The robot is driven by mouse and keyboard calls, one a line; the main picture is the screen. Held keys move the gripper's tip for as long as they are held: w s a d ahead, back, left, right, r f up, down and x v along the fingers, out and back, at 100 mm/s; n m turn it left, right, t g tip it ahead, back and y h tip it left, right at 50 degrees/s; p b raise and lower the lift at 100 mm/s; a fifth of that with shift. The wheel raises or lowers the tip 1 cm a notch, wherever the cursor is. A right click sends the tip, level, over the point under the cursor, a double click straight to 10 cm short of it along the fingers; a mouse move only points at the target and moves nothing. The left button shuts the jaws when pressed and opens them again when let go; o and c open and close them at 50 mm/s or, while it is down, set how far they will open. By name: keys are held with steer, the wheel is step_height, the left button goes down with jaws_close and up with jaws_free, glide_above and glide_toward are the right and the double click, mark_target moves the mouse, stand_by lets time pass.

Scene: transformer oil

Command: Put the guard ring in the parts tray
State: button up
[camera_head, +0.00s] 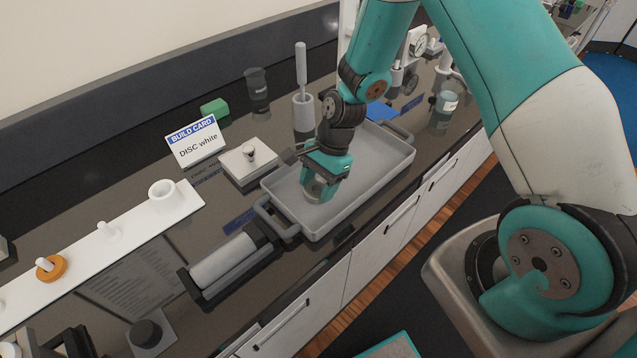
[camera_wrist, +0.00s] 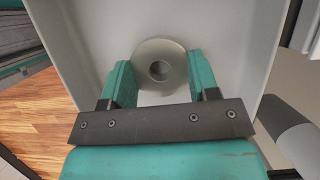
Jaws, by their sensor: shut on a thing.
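The guard ring (camera_wrist: 160,50) is a grey metal ring with a hole in its middle. In the wrist view it sits between the two fingers of my gripper (camera_wrist: 160,85), which is shut on it. The parts tray (camera_head: 372,190) is a grey rectangular tray with a handle at each end, on the dark bench. In the head view my gripper (camera_head: 320,188) points down inside the tray's walls, over its left part. The ring (camera_head: 314,197) shows only partly there, low between the fingers. I cannot tell whether it touches the tray floor. The tray's pale floor and walls also fill the wrist view (camera_wrist: 235,20).
A build card (camera_head: 195,142) reading "DISC white" stands left of the tray. A square plate with a knob (camera_head: 248,162), a roller in a dark cradle (camera_head: 225,262) and a white pegged strip (camera_head: 135,225) are nearby. The tray's right part looks mostly clear.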

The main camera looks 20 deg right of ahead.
steer(key=shift+s+f, duration=0.2)
steer(key=shift+f, duration=0.4)
steer(key=o, duration=1.1)
steer(key=shift+s+f, duration=0.1)
steer(key=p+v, duration=0.4)
steer(key=v, duration=0.1)
steer(key=p+v, duration=0.2)
steer(key=v, duration=0.1)
steer(key=shift+w+a+r, duration=0.3)
steer(key=shift+a+r, duration=0.05)
steer(key=shift+w+d+r+p, duration=0.15)
steer(key=shift+w+r+p, duration=0.05)
steer(key=shift+r+p, duration=0.25)
